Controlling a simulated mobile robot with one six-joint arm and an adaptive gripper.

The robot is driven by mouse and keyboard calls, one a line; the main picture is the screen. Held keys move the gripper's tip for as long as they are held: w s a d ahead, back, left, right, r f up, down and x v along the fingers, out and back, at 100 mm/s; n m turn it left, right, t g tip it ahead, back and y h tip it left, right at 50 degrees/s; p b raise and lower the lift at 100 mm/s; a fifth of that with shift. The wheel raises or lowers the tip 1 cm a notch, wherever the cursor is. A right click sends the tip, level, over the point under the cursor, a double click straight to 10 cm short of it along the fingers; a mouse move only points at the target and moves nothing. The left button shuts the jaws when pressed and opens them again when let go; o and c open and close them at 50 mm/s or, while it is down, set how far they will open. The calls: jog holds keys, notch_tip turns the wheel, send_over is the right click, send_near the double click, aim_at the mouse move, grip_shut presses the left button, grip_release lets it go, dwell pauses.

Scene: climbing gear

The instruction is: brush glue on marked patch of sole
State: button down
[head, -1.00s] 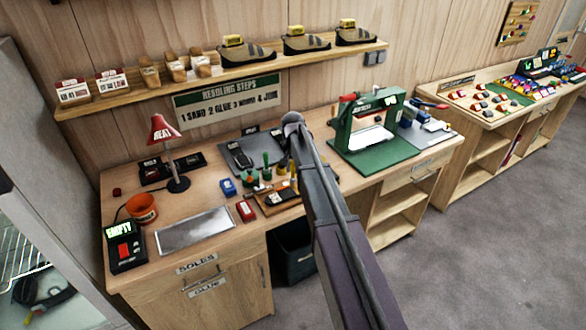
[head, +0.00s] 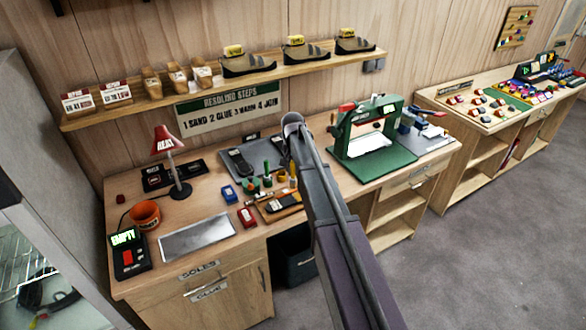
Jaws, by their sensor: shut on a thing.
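My arm (head: 335,215) reaches in from the lower right to the middle of the workbench. Its rounded joint (head: 292,121) is in front of the bench, and my gripper is hidden beyond it. A dark sole (head: 239,161) lies on the grey mat (head: 223,175) to the left of the arm. Another dark sole-shaped piece (head: 283,202) lies on a small wooden tray (head: 266,215) beside the arm. Small green-topped containers (head: 267,170) stand between them, with a yellow item close to the arm. A marked patch, glue and a brush cannot be made out clearly.
A green press (head: 377,130) stands right of the arm. A red lamp (head: 166,140), an orange pot (head: 145,214), a silver plate (head: 197,236) and a box reading EMPTY (head: 127,255) are at left. The shelf (head: 110,115) above holds shoes.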

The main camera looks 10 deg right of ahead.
jog(key=shift+r+p, duration=1.45)
jog(key=shift+r, duration=0.05)
